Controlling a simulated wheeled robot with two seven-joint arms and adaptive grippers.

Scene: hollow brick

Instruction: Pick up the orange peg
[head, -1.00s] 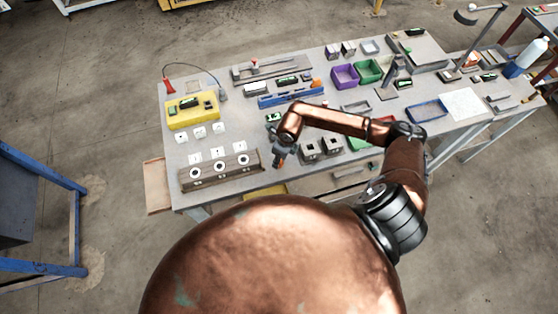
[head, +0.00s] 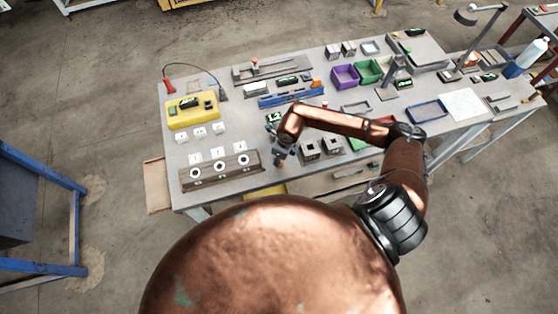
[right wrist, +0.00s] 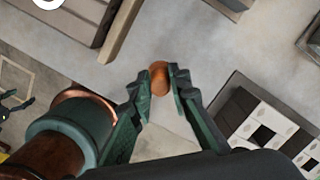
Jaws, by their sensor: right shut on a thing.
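The orange peg (right wrist: 160,78) is a short orange cylinder between the fingertips of my right gripper (right wrist: 163,88) in the right wrist view. The gripper is shut on it, with one finger on each side. In the head view my right gripper (head: 280,154) is over the front of the workbench, between the wooden block with round holes and the square-holed blocks. An orange spot at its tip is very small there. I cannot tell whether the peg is clear of the bench top. My left gripper is not in view.
The wooden block (head: 220,170) with three round white-ringed holes lies left of the gripper. Two square-holed blocks (head: 310,150) stand close to its right; one shows in the right wrist view (right wrist: 240,110). A blue rail (head: 291,97) lies behind. The workbench (head: 240,135) has some bare room around the gripper.

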